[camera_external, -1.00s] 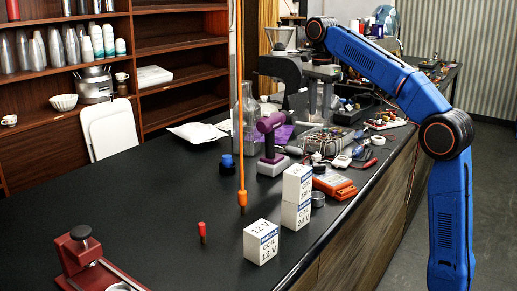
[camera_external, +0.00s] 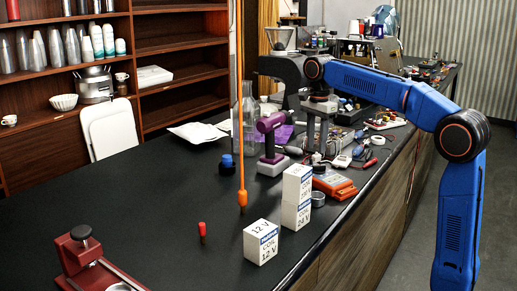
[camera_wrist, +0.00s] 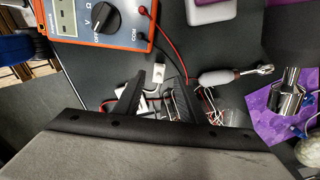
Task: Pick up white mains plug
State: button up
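A small white block that looks like the mains plug (camera_wrist: 158,73) shows in the wrist view, just beyond and between the fingertips. Another white piece, partly hidden by the left finger, lies near it, so I cannot be sure which is the plug. My gripper (camera_wrist: 157,79) is open, with nothing held between its fingers. In the external view my gripper (camera_external: 316,150) points down over the small parts behind the orange multimeter (camera_external: 335,185). The plug is too small to make out clearly there.
The multimeter (camera_wrist: 95,20) and its red lead lie close by. A grey-handled tool (camera_wrist: 218,77) lies right of the fingers, with loose wires below.

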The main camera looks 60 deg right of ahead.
aim_at(317, 155)
jog(key=shift+s+f, duration=0.15)
jog(key=shift+f, duration=2.5)
jog(key=shift+c, duration=0.6)
grip_shut()
